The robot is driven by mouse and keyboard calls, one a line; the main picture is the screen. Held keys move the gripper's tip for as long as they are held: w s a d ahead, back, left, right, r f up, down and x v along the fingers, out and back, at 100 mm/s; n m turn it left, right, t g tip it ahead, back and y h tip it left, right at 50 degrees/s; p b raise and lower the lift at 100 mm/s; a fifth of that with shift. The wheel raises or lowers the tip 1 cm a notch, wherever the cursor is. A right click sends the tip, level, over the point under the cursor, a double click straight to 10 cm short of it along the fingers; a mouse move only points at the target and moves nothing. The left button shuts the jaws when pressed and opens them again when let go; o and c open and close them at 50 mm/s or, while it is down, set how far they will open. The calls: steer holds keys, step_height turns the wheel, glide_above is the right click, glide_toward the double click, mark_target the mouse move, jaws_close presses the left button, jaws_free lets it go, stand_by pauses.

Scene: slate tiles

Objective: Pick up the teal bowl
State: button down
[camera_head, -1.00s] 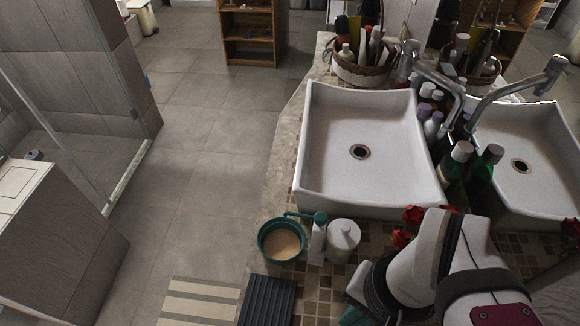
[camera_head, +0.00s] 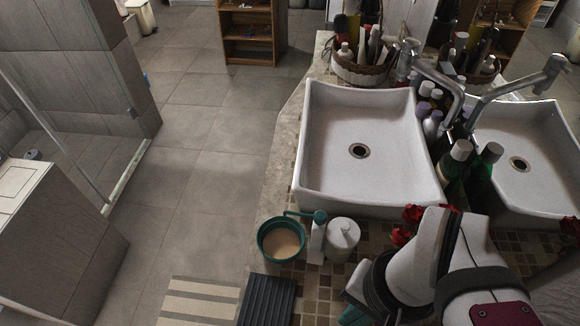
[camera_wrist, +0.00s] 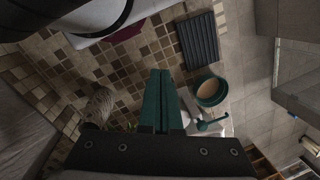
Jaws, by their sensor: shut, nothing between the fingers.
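The teal bowl (camera_head: 282,241) stands upright at the left edge of the tiled counter, with a beige inside or filling. In the wrist view the bowl (camera_wrist: 209,89) lies to the right of my gripper (camera_wrist: 160,74). My gripper's two dark green fingers are together with nothing between them. They are apart from the bowl in that picture; their height above the counter is hard to tell. In the head view my arm is at the bottom right, and the fingers are not clearly seen.
A white pump bottle with a teal top (camera_head: 318,238) and a white jar (camera_head: 343,240) stand close beside the bowl's right side. A dark ribbed tray (camera_head: 267,300) lies in front. A white sink (camera_head: 365,190) is behind. Red flowers (camera_head: 402,236) are near my arm.

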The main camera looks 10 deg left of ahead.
steer(key=c, duration=0.9)
jaws_free()
steer(key=n+t+h, duration=0.9)
steer(key=n+t, duration=0.3)
steer(key=n, duration=2.1)
glide_toward(296, 253)
steer(key=x, duration=0.9)
steer(key=shift+w+d+f, duration=0.1)
steer(key=shift+w, duration=0.05)
